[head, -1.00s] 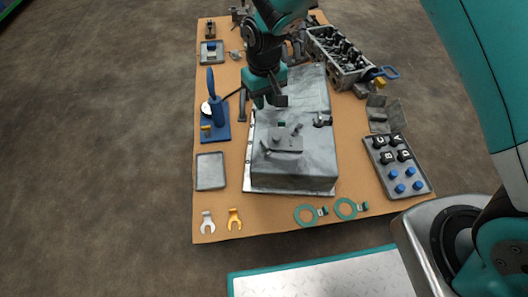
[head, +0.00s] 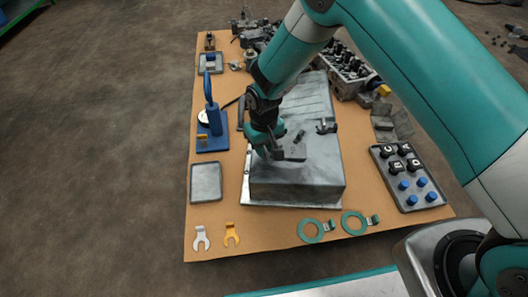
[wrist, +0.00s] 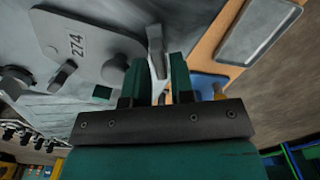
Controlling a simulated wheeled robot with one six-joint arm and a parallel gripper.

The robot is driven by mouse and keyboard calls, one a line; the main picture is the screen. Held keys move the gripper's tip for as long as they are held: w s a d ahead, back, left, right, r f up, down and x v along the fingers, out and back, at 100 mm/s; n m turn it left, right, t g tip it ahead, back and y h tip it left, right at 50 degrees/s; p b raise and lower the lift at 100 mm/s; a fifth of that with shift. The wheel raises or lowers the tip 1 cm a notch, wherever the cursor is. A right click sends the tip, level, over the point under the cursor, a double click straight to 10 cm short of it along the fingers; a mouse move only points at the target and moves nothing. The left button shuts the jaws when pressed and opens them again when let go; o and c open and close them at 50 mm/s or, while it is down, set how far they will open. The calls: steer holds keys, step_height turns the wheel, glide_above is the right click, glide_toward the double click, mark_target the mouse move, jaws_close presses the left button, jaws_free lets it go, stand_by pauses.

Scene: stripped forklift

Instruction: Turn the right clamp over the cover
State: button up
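The cover, a grey plate marked 274 (wrist: 85,42), lies on the large grey housing; part of it shows in the head view (head: 295,152). My gripper (head: 270,153) is low at the plate's left edge in the head view. In the wrist view its two green fingers (wrist: 158,85) stand on either side of a grey clamp lever (wrist: 155,42). The fingers look slightly apart from the lever; contact cannot be seen clearly. A second clamp lever (wrist: 62,76) is at the plate's other side, also in the head view (head: 299,136).
The grey housing (head: 295,185) fills the middle of the board. A blue stand (head: 212,138) and an empty grey tray (head: 206,182) are to its left. A tray of knobs (head: 410,200) is to its right. Green rings (head: 310,231) lie in front.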

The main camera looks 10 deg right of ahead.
steer(key=shift+f, duration=0.35)
jaws_close()
